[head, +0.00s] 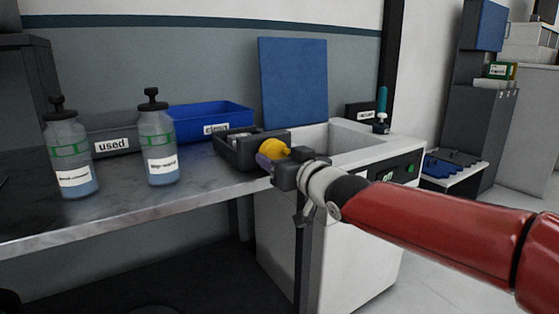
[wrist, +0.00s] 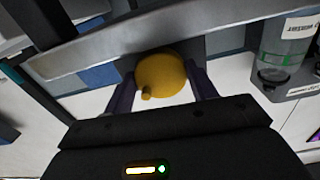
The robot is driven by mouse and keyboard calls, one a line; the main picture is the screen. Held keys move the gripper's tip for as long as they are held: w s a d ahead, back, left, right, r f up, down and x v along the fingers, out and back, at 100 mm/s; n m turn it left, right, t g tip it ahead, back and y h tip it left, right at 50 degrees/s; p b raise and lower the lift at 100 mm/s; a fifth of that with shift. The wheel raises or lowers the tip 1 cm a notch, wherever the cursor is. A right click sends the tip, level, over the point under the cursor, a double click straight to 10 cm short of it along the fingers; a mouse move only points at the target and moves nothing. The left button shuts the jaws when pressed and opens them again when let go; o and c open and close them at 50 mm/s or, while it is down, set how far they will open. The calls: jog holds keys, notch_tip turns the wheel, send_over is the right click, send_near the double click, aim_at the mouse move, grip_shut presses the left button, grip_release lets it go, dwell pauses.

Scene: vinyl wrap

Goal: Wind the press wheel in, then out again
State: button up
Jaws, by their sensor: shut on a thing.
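The press wheel (head: 274,148) is a round yellow wheel at the front edge of the bench, beside the dark tray. In the wrist view the yellow wheel (wrist: 162,72) sits between my two dark fingers, with a small peg on its lower left rim. My gripper (head: 268,160) reaches in from the right and is shut on the wheel. My gripper (wrist: 162,88) hides part of the wheel's mount, and how the wheel is fixed cannot be seen.
Two pump bottles (head: 67,158) (head: 158,150) stand on the bench to the left. A blue bin (head: 210,113), a grey "used" bin (head: 112,142) and a dark tray (head: 232,150) are behind. A white machine (head: 345,240) with a green button stands at right.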

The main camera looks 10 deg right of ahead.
jog(key=shift+a+f+m+b, duration=0.1)
jog(key=shift+m+b, duration=2.65)
jog(key=shift+m, duration=0.95)
jog(key=o, duration=1)
